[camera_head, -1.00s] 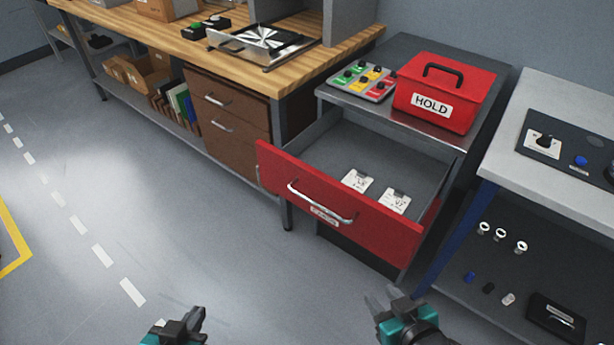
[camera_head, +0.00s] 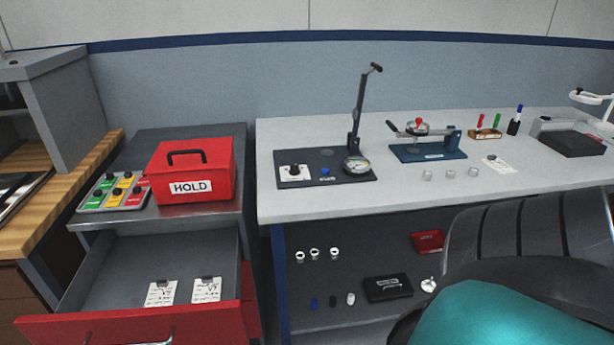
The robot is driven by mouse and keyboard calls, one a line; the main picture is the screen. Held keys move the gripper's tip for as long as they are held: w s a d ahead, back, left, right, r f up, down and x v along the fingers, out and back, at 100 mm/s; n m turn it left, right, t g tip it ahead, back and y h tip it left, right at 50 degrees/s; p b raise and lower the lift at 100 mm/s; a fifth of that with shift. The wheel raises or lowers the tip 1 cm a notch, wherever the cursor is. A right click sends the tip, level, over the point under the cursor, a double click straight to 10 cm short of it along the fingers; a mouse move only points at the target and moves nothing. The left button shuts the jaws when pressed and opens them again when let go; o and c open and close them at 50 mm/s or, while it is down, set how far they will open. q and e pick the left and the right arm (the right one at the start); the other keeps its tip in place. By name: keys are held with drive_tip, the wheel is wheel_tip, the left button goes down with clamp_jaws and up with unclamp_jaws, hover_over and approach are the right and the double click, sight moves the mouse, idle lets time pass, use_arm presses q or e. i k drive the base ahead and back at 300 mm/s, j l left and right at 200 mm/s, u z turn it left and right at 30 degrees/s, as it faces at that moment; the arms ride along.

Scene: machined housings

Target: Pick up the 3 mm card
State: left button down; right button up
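Two white cards lie in the open red-fronted drawer, a left card (camera_head: 161,292) and a right card (camera_head: 206,289), each with a dark clip-like piece at its top edge. Another white card (camera_head: 499,164) lies flat on the right part of the grey bench. The print on all of them is too small to read, so I cannot tell which is the 3 mm card. Neither of my grippers is in view.
The open drawer (camera_head: 95,326) juts out below a red HOLD box (camera_head: 193,172) and a tray of coloured pieces (camera_head: 115,192). The bench (camera_head: 400,207) carries a dial gauge stand (camera_head: 356,140), a blue fixture (camera_head: 427,150) and several small cylinders. Its lower shelf holds a black case (camera_head: 388,287).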

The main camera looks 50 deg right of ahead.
sight(501, 168)
drive_tip(key=z, duration=2.85)
drive_tip(key=i+u, duration=0.1)
drive_tip(key=u, duration=0.7)
drive_tip(key=i+l+u, duration=0.15)
drive_tip(key=l+u, duration=0.25)
drive_tip(key=i+l+u, duration=0.1)
drive_tip(key=l+u, duration=0.3)
drive_tip(key=i+l+u, duration=0.15)
drive_tip(key=l, duration=0.3)
drive_tip(key=l+u, duration=0.15)
drive_tip(key=l, duration=0.25)
drive_tip(key=i+l, duration=0.1)
drive_tip(key=l, duration=0.8)
drive_tip(key=u, duration=0.05)
